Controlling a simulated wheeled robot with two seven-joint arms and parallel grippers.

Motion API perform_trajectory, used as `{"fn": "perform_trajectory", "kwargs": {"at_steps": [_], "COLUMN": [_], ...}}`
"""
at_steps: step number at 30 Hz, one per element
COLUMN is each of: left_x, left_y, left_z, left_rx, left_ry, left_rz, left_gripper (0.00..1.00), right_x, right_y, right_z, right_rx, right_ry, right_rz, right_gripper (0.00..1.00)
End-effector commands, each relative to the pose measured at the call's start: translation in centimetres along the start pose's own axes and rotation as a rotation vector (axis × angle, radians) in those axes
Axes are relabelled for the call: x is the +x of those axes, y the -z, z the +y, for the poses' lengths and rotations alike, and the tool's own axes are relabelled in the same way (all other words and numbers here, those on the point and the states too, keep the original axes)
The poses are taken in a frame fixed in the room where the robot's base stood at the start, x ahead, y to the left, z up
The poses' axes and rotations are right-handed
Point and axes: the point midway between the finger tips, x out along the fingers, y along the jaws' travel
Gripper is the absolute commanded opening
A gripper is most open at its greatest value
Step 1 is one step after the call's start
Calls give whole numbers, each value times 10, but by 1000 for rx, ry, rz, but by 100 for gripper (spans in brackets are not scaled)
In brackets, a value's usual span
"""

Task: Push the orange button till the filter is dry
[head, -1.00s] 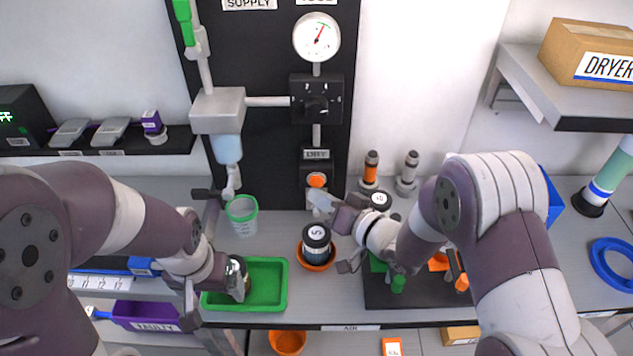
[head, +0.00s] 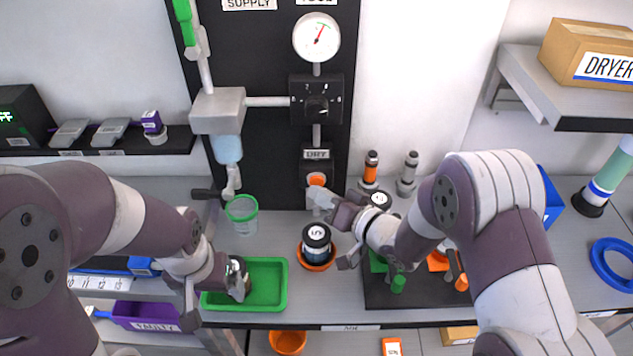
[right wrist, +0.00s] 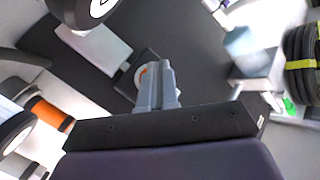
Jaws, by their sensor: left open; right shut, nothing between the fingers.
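The orange button (head: 317,180) is on the black panel under the DRY label (head: 317,154). In the right wrist view a bit of the orange button (right wrist: 142,72) shows behind the fingertips. My right gripper (head: 314,198) is shut and empty, its tips right at the button's lower edge; I cannot tell whether they touch it. It also shows in the right wrist view (right wrist: 155,75). My left gripper (head: 240,285) is open over the green tray (head: 270,262), around or beside a small dark item there, partly hidden. No filter can be clearly made out.
A dark jar marked 5 (head: 316,240) stands in an orange dish just below the right gripper. A green-rimmed cup (head: 242,212) stands left of it. A black rack (head: 400,295) lies under my right arm. The gauge (head: 316,37) and knob are above the button.

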Motion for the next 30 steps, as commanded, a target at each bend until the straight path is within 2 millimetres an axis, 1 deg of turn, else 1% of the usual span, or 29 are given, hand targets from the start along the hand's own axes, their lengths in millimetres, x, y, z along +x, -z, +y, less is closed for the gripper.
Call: {"fn": "perform_trajectory", "kwargs": {"at_steps": [30], "left_x": [0], "left_y": [0], "left_z": [0], "left_rx": [0], "left_ry": [0], "left_rz": [0], "left_gripper": [91], "right_x": [6], "right_y": [5], "right_z": [5], "right_rx": [0], "right_ry": [0], "right_rz": [1], "right_gripper": [0]}}
